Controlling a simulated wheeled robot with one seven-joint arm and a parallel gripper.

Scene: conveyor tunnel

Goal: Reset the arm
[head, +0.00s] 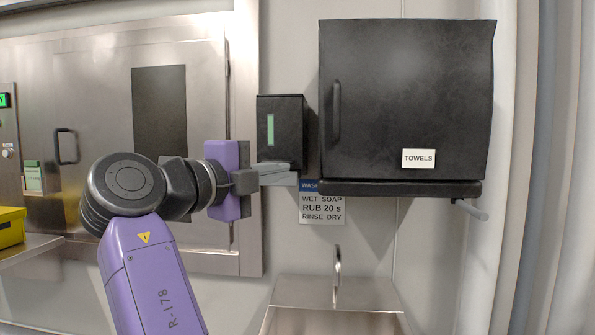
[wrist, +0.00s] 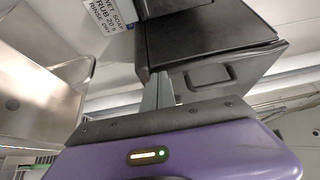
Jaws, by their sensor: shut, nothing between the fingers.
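My gripper (head: 277,174) is at the end of my purple arm in the head view, pointing right. Its fingers are shut with nothing between them. They sit just below the front of the black soap dispenser (head: 280,128) in the picture; I cannot tell whether they touch it. In the wrist view the shut fingers of my gripper (wrist: 158,92) stand up from the dark palm, with the black towel cabinet (wrist: 215,45) beyond them. The arm is bent at its elbow joint on the left.
The towel cabinet (head: 405,95) hangs at the right on a dark shelf. A steel sink (head: 335,292) with a tap (head: 337,270) is below. A wash sign (head: 322,205) is on the wall. A steel door (head: 100,120) and a yellow box (head: 11,227) are at the left.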

